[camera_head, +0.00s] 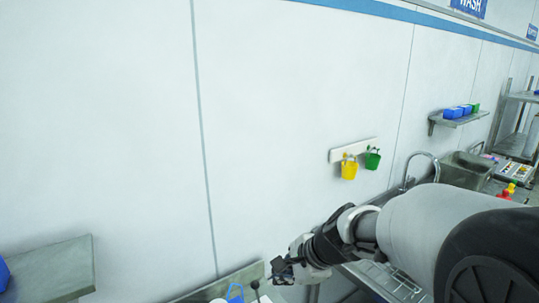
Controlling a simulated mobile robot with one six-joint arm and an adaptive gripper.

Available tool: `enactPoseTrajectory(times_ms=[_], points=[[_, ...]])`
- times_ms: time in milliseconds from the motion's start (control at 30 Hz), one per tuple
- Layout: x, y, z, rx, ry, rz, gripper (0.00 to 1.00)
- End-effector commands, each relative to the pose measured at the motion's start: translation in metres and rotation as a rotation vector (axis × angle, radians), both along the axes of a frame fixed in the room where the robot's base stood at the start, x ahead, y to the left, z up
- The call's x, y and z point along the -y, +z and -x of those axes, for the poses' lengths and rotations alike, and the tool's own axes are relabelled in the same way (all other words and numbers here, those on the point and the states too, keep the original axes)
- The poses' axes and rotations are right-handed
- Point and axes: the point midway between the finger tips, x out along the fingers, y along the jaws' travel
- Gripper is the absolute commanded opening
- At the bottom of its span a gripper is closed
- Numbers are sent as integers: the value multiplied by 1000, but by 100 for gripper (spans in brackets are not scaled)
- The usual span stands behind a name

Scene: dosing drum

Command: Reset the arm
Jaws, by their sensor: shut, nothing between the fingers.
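My arm reaches in from the lower right of the head view, with its white and black links filling that corner. My gripper (283,270) is at the lower middle, small and dark, in front of the white wall. It is shut with nothing visible in it. It is apart from the wall and hangs near a counter edge with a blue item (235,293) below and left of it. The fingertips are too small to see in detail.
A rack with a yellow cup (349,170) and a green cup (372,159) hangs on the wall. A shelf (459,118) holds blue boxes. A sink (467,170) stands at right. A grey shelf (50,272) is lower left.

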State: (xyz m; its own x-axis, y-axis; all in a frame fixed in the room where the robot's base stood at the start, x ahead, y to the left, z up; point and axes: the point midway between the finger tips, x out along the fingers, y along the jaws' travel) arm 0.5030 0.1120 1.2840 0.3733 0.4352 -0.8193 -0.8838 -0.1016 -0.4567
Motion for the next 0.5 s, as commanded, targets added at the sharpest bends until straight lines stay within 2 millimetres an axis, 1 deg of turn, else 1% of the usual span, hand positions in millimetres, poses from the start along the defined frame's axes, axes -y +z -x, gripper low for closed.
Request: enactPoseTrajectory(times_ms=[33,133,233,267,300,400,500], points=[[5,0,23,53,96,62,0],[17,3,70,137,304,204,0],[32,-3,117,210,503,354,0],[38,-6,131,228,561,399,0],[46,-11,150,251,639,461,0],[66,-26,192,293,819,613,0],[85,-42,225,312,966,745,0]])
